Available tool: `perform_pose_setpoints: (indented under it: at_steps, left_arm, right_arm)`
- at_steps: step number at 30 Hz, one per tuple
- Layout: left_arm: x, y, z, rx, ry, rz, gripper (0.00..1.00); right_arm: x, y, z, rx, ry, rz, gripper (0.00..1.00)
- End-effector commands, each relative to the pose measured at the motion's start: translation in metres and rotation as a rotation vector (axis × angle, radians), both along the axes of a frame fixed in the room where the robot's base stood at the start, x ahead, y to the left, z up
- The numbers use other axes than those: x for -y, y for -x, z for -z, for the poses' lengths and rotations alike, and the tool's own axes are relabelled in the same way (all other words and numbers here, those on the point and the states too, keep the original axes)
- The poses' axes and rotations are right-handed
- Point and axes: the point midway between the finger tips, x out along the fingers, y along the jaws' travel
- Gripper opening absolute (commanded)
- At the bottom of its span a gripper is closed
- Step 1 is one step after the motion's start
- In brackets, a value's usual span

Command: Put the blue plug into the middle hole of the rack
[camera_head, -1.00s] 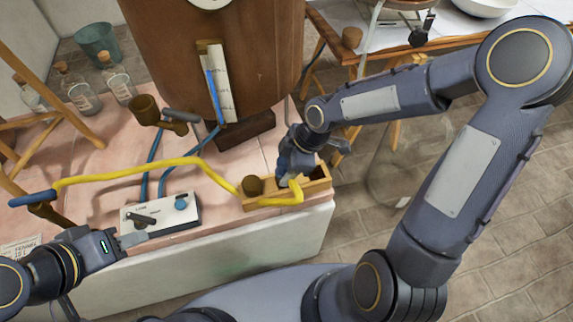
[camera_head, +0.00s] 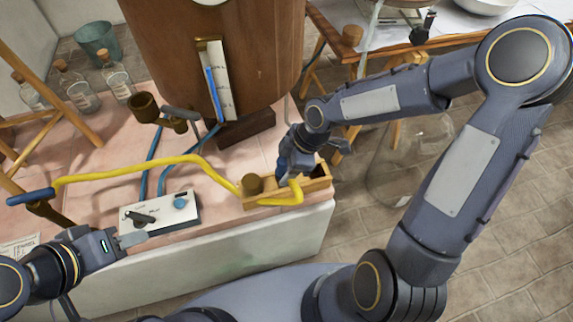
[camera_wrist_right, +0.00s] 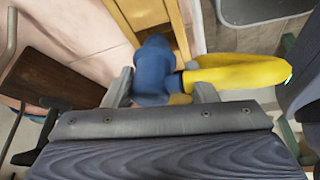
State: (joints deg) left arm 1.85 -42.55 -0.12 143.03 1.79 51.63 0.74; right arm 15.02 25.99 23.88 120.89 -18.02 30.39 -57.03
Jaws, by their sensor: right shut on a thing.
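The blue plug (camera_wrist_right: 152,72) sits between the fingers of my right gripper (camera_wrist_right: 162,88), which is shut on it. The yellow hose (camera_wrist_right: 235,74) runs from the plug to the right in the wrist view. The wooden rack (camera_head: 318,184) stands at the table's front right corner, and its wood also shows just beyond the plug in the wrist view (camera_wrist_right: 133,14). My right gripper (camera_head: 291,172) is over the rack's middle part. The plug's lower end and the middle hole are hidden. My left gripper (camera_head: 132,239) is beside the white control box; its finger gap is unclear.
A brown stopper (camera_head: 252,184) occupies the rack's left end. The white control box (camera_head: 160,215) stands left of the rack. The hose (camera_head: 130,170) arches across the table to a blue end (camera_head: 30,197). A large wooden barrel (camera_head: 215,60) stands behind.

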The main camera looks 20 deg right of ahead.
Motion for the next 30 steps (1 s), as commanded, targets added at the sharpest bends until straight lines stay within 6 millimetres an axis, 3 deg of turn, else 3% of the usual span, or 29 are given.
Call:
perform_pose_setpoints:
  at_steps: [30]
  left_arm:
    - [0.0,0.0,0.009,0.0,0.0,0.0,0.39]
  right_arm:
    - [0.0,0.0,0.011,0.0,0.0,0.0,0.24]
